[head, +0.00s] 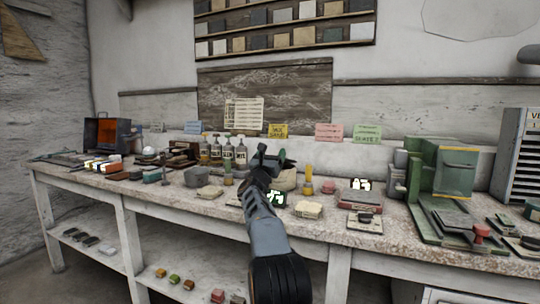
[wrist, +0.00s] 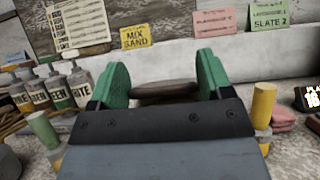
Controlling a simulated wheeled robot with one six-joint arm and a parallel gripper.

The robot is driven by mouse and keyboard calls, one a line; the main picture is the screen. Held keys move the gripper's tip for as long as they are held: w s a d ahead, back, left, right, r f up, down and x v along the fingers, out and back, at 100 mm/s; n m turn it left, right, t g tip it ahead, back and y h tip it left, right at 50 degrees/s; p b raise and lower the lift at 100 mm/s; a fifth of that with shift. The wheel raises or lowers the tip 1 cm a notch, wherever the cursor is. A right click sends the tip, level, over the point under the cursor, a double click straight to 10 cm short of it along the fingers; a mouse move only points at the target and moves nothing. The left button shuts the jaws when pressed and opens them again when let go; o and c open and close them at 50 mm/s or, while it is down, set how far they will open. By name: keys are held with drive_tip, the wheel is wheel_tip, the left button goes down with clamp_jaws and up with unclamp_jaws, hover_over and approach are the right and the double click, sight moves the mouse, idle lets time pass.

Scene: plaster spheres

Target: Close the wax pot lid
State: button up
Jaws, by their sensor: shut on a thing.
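My gripper (head: 272,158) is above the workbench, near its middle. In the wrist view its two green fingers (wrist: 165,76) stand on either side of a brown, flat, rounded thing (wrist: 165,90), which looks like the wax pot lid, and are shut on it. My gripper's dark body hides its near side and whatever is below it. In the head view a beige rounded thing (head: 287,180) shows just behind my gripper, mostly covered; I cannot tell whether it is the wax pot.
Labelled bottles (wrist: 53,88) stand to the left. A yellow-topped post (head: 308,180) stands close on the right. A beige block (head: 309,210) lies in front to the right, and a green machine (head: 447,180) stands further right. The worktop (head: 240,222) is crowded.

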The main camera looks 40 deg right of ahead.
drive_tip(key=shift+s+d+f, duration=0.1)
drive_tip(key=shift+s+d, duration=0.05)
drive_tip(key=shift+d, duration=0.05)
drive_tip(key=o, duration=1)
drive_tip(key=shift+d, duration=0.1)
drive_tip(key=shift+c, duration=0.2)
drive_tip(key=shift+a, duration=0.35)
drive_tip(key=shift+a+f, duration=0.15)
drive_tip(key=shift+a, duration=0.05)
drive_tip(key=s+a, duration=0.7)
drive_tip(key=a, duration=0.5)
drive_tip(key=shift+f+b, duration=0.45)
drive_tip(key=shift+a, duration=0.1)
